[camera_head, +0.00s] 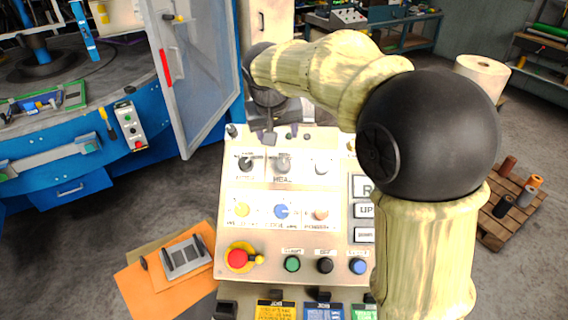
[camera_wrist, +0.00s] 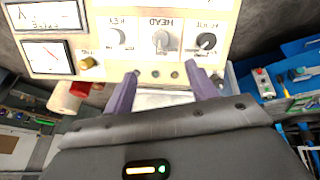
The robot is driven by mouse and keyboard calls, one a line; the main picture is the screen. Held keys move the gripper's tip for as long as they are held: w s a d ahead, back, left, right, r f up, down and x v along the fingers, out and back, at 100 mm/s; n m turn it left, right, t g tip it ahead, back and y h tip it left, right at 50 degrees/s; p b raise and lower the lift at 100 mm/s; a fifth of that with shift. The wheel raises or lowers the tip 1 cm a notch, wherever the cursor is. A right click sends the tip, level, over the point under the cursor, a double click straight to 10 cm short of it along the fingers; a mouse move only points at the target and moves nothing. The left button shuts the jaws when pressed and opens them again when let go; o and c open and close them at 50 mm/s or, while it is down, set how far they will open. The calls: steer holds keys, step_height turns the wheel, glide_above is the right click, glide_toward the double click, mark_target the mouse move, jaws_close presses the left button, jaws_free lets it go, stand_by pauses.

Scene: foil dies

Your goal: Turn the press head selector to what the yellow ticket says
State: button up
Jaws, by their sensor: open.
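The head selector (camera_head: 283,163) is a grey knob in the top row of the pale control panel, between a black knob and a white one. It shows upside down in the wrist view (camera_wrist: 163,40), under the label HEAD. Its pointer setting is too small to read. The yellow ticket (camera_head: 275,311) is at the bottom edge of the head view; its heading reads JOB, but its lines are too small to read and its lower part is cut off. My gripper (camera_wrist: 163,76) is open and empty, its purple fingers apart at the panel's far edge, short of the selector.
The black knob (camera_head: 246,163) and the white key knob (camera_head: 321,167) flank the selector closely. Lower are a red emergency stop (camera_head: 238,258) and coloured push buttons. Blue (camera_head: 322,312) and green tickets sit beside the yellow one. An open cabinet door (camera_head: 195,75) stands left. My arm hides the panel's right side.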

mark_target(283, 164)
steer(key=p+x, duration=0.4)
steer(key=x, duration=1.3)
steer(key=shift+d+f, duration=0.1)
steer(key=shift+f, duration=0.1)
steer(key=shift+c, duration=0.3)
steer(key=c, duration=0.9)
